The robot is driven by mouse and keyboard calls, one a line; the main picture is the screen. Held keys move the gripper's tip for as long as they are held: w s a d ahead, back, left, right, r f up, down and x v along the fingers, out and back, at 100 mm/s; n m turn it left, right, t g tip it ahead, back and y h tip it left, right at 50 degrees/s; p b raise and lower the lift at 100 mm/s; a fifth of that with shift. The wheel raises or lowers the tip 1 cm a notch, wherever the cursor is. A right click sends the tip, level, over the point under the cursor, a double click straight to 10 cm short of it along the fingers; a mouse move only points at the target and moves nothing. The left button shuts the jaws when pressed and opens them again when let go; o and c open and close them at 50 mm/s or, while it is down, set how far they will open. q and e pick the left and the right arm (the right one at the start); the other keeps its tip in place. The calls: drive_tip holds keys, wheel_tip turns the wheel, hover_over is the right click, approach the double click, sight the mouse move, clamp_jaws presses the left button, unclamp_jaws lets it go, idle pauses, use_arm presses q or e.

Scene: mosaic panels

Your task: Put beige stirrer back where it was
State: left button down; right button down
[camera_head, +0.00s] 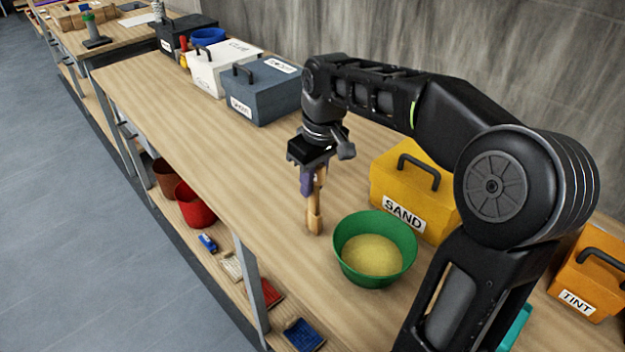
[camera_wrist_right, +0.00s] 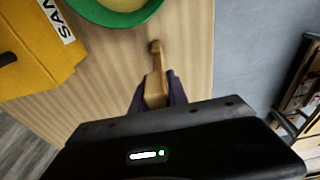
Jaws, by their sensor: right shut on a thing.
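The beige stirrer (camera_head: 315,208) is a wooden stick held upright, its lower end at or just above the wooden tabletop, to the left of the green bowl; I cannot tell whether it touches the table. My right gripper (camera_head: 308,182) is shut on its upper part, with purple fingers on either side. In the right wrist view the stirrer (camera_wrist_right: 156,80) sticks out from between the fingers of the right gripper (camera_wrist_right: 160,92). The green bowl (camera_head: 345,262) holds yellow sand-like material. My left gripper does not show.
A yellow SAND box (camera_head: 388,190) stands behind the bowl, and an orange TINT box (camera_head: 590,275) is at the right. Grey-blue (camera_head: 262,95) and white (camera_head: 210,72) boxes stand farther back. The table left of the stirrer is clear. Red (camera_head: 195,205) and brown pots sit on the shelf below.

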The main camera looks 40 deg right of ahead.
drive_tip(key=c, duration=1.8)
unclamp_jaws()
drive_tip(key=shift+f, duration=0.15)
drive_tip(key=o, duration=0.5)
drive_tip(key=shift+r, duration=0.25)
drive_tip(key=r, duration=0.4)
drive_tip(key=s+r, duration=0.1)
drive_tip(key=r, duration=0.1)
drive_tip(key=shift+r, duration=0.1)
drive_tip(key=r+p, duration=0.1)
drive_tip(key=r, duration=0.1)
drive_tip(key=r+p, duration=0.3)
drive_tip(key=shift+s+d+r, duration=0.1)
drive_tip(key=shift+s+r, duration=0.25)
drive_tip(key=shift+s, duration=0.05)
